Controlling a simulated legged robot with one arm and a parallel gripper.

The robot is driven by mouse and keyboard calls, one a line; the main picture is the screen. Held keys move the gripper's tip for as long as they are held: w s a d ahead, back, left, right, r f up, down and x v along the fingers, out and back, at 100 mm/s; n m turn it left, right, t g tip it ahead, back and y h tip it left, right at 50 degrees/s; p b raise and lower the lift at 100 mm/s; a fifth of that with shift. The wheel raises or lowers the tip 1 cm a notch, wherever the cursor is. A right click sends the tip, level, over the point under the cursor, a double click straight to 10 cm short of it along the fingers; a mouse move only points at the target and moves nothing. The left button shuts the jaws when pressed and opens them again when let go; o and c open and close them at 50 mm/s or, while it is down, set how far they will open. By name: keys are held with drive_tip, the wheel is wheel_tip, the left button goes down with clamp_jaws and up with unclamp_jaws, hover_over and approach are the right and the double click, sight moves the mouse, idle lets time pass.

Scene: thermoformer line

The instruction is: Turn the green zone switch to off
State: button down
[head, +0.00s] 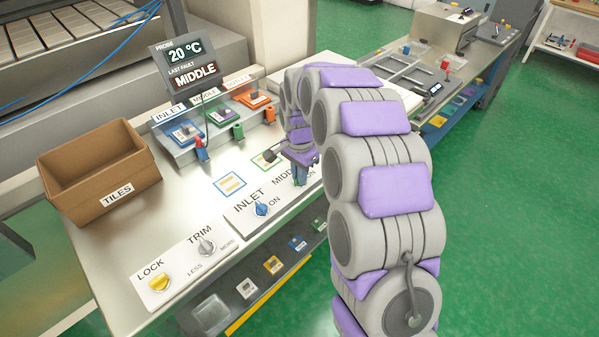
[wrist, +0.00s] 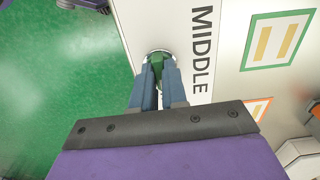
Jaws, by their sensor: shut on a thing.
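The green zone switch (wrist: 156,60) shows in the wrist view beside the word MIDDLE, at the edge of the white label panel (wrist: 198,85). My gripper (wrist: 158,80) is shut on the green switch, with its two blue-grey fingers on either side of the knob. In the head view my gripper (head: 299,178) is over the MIDDLE switch, and little of the green knob shows there. The fingers and arm hide most of it, so its pointing direction is hard to tell.
The blue INLET switch (head: 262,208) is left of my gripper. The grey TRIM knob (head: 206,246) and yellow LOCK knob (head: 159,283) are farther left. A brown TILES box (head: 97,180) stands behind them. A display (head: 186,66) reads 20 °C and MIDDLE.

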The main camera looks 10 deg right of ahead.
drive_tip(key=shift+r, duration=0.1)
drive_tip(key=n+p, duration=0.3)
drive_tip(key=p, duration=0.1)
drive_tip(key=shift+r+n, duration=0.15)
drive_tip(key=shift+n, duration=0.25)
drive_tip(key=n+p, duration=0.3)
drive_tip(key=n, duration=0.1)
drive_tip(key=shift+n+p, duration=0.3)
drive_tip(key=n+p, duration=0.2)
drive_tip(key=n, duration=0.2)
drive_tip(key=shift+w+p, duration=0.1)
drive_tip(key=shift+p, duration=0.2)
drive_tip(key=n+p, duration=0.2)
drive_tip(key=n, duration=0.3)
drive_tip(key=shift+w, duration=0.1)
drive_tip(key=shift+n, duration=0.3)
drive_tip(key=c, duration=1.2)
unclamp_jaws()
drive_tip(key=shift+f, duration=0.2)
drive_tip(key=shift+o, duration=0.2)
drive_tip(key=shift+r, duration=0.1)
wheel_tip(320, 180, up, 17)
drive_tip(key=p, duration=0.1)
